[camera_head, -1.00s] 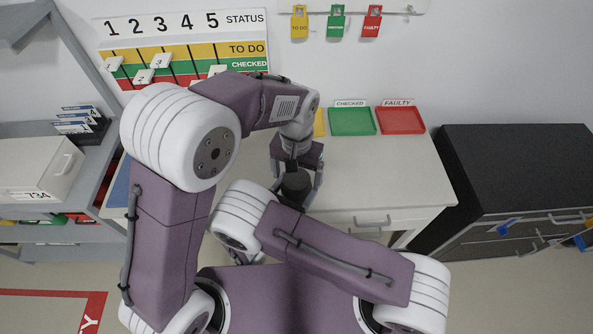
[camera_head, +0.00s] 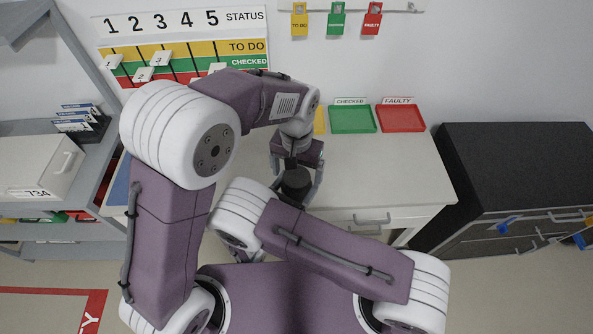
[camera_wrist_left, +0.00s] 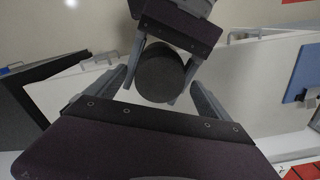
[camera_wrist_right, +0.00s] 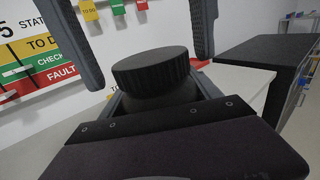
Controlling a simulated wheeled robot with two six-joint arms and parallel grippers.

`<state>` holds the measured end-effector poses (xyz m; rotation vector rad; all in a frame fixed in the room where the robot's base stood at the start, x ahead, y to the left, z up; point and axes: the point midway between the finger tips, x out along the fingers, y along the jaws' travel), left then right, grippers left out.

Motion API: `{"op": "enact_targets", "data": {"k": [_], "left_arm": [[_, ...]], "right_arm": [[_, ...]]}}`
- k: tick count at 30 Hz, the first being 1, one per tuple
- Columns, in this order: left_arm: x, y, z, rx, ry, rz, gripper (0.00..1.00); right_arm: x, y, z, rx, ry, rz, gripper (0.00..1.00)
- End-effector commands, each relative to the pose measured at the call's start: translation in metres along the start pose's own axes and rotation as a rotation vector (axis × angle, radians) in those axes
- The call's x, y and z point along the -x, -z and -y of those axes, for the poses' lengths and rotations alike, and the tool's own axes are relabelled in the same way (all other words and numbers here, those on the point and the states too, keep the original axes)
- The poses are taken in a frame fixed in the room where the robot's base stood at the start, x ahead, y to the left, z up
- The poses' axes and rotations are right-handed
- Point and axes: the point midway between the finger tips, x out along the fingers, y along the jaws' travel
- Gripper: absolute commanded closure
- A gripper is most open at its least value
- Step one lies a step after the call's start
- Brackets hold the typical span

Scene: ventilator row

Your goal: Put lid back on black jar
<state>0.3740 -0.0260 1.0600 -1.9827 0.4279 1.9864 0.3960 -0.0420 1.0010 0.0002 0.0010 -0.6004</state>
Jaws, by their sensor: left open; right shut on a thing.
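The black jar (camera_wrist_right: 155,103) is in my right gripper (camera_wrist_right: 158,95), whose fingers are shut on its body. The ribbed black lid (camera_wrist_right: 150,70) sits on the jar's far end; I cannot tell how tightly. My left gripper (camera_head: 297,190) is open, its fingers on either side of the lid and apart from it. In the left wrist view the lid's round face (camera_wrist_left: 158,80) points toward my left gripper (camera_wrist_left: 163,90), and my right gripper (camera_wrist_left: 170,60) shows behind it. My right forearm hides the right gripper in the head view.
A white table (camera_head: 390,175) lies beyond the grippers, with green (camera_head: 352,119) and red (camera_head: 401,118) trays at its back. A dark cabinet (camera_head: 520,165) stands right and a grey shelf (camera_head: 90,175) left. A status board (camera_head: 180,45) hangs on the wall.

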Motion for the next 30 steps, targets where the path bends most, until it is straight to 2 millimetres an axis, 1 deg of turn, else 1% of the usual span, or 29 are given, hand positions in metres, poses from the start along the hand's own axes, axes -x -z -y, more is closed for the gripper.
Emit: {"op": "enact_targets", "data": {"k": [2, 5, 12, 15, 18, 23, 30], "left_arm": [[0.004, 0.001, 0.0, 0.0, 0.0, -0.003, 0.08], [0.019, 0.001, 0.0, 0.0, -0.001, -0.004, 0.08], [0.075, 0.002, 0.0, 0.0, -0.001, -0.005, 0.08], [0.095, 0.001, 0.0, 0.0, -0.001, -0.005, 0.08], [0.109, 0.001, 0.0, 0.0, -0.001, -0.003, 0.08], [0.119, 0.0, 0.0, 0.0, 0.0, -0.001, 0.08], [0.12, 0.0, 0.0, 0.0, 0.0, 0.0, 0.08]], "right_arm": [[0.0, 0.0, 0.0, 0.0, 0.0, 0.001, 1.0], [0.0, 0.0, 0.0, 0.0, 0.0, 0.001, 1.0], [0.0, 0.0, 0.0, 0.0, 0.0, 0.001, 1.0], [0.0, 0.0, 0.0, 0.0, 0.0, 0.001, 1.0], [0.0, 0.0, 0.0, 0.0, 0.0, 0.001, 1.0], [0.0, 0.0, 0.0, 0.0, 0.0, 0.001, 1.0], [0.0, 0.0, 0.0, 0.0, 0.0, 0.001, 1.0]]}}
